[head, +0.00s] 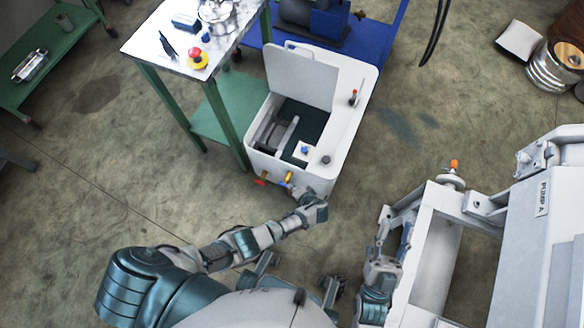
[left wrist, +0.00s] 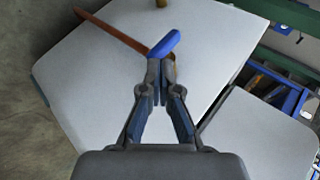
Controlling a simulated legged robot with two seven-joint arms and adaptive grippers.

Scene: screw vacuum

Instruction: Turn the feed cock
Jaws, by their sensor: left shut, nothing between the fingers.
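A white open-topped unit (head: 343,130) has small cocks on its near side, one with a red handle (head: 261,182) and one with a blue handle (head: 283,184). I cannot tell which is the feed cock. In the left wrist view the blue handle (left wrist: 165,43) lies right at the fingertips, with a bit of brass behind it. My left gripper (head: 294,190) is shut and empty beside this handle; whether it touches cannot be told. It also shows in the left wrist view (left wrist: 160,70). My right gripper (head: 396,222) is away to the right, its fingers apart.
A green-framed table (head: 145,45) with a red button and metal parts stands left of the unit. A grey machine labelled PUMP A (head: 541,200) fills the right. A blue bench (head: 372,48) stands behind. The floor between unit and pump is clear.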

